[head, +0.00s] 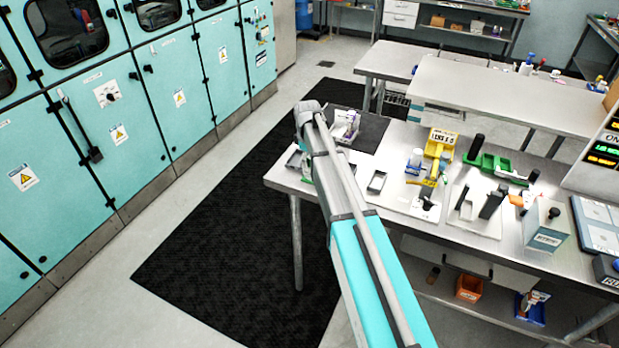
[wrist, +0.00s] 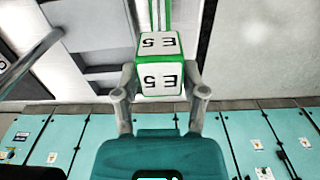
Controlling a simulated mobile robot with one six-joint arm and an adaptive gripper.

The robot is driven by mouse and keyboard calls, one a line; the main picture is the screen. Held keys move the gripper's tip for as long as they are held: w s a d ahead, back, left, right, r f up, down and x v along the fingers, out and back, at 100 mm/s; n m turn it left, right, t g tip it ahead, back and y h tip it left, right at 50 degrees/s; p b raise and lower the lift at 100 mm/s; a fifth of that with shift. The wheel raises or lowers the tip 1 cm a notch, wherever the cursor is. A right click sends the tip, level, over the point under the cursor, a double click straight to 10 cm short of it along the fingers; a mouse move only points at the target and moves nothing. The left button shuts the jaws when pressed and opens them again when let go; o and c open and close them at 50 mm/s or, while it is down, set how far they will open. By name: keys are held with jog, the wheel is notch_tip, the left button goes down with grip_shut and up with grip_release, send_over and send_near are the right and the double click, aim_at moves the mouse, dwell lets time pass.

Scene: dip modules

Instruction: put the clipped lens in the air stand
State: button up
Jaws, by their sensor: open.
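In the wrist view, my gripper (wrist: 160,92) is open. Its two fingers stand on either side of a white block with green edges (wrist: 160,47), marked E5 on two faces. I cannot tell whether the fingers touch it. A green and white strip runs up from the block to the top edge. In the head view my arm hides the gripper, near the left end of the bench. I cannot make out which thing is the clipped lens or which is the air stand. A yellow holder with a lettered sign (head: 441,143) stands on the bench.
The steel bench (head: 395,155) also holds a small grey tray (head: 376,182), a white bin (head: 344,127), a green holder (head: 495,163), a white plate with black uprights (head: 475,222) and a blue-grey box (head: 541,228). Teal cabinets (head: 120,110) line the left; the floor between is clear.

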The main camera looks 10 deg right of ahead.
jog(key=shift+f+b, duration=1)
jog(key=shift+f, duration=0.3)
grip_shut()
